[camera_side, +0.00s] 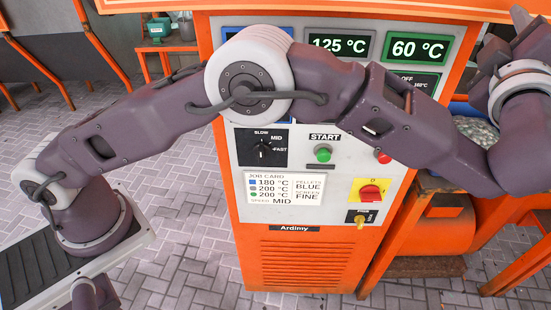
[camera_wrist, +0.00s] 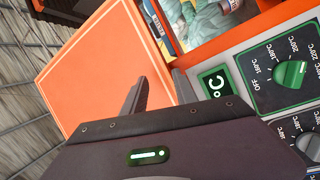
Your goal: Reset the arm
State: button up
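My arm reaches from its base at the lower left of the side view, across the front of the orange control cabinet (camera_side: 295,264), to the upper right edge. There the wrist end is partly cut off. A green display (camera_wrist: 216,88) is partly hidden behind the gripper body.
The cabinet carries a green START button (camera_side: 323,153), a red button (camera_side: 384,157), a red-and-yellow switch (camera_side: 371,192), a black speed knob (camera_side: 263,149) and a job card (camera_side: 285,188). The wrist view shows a green temperature knob (camera_wrist: 290,74) and a bin of pale pieces (camera_wrist: 205,20).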

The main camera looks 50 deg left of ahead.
notch_tip(320, 180, up, 15)
jog(key=m+t+h, duration=0.3)
jog(key=m+h, duration=0.2)
jog(key=h, duration=0.1)
jog(key=s+a+r+m+g+h, duration=0.1)
jog(key=s+a+r+m+h, duration=0.35)
jog(key=r+m+h, duration=0.35)
jog(key=s+a+f+m+g+y, duration=0.2)
jog(key=s+a+f+g, duration=0.2)
jog(key=s+a+f, duration=0.4)
jog(key=s+a+f+m+g+y, duration=0.2)
jog(key=s+a+f+g, duration=0.3)
jog(key=s+a+f, duration=0.4)
jog(key=s+a+f+m+g+y, duration=0.2)
jog(key=s+a+f+g, duration=0.3)
jog(key=s+f, duration=1.2)
jog(key=s+a, duration=0.1)
jog(key=a, duration=0.2)
jog(key=shift+s+a+f, duration=0.2)
jog(key=shift+f, duration=0.15)
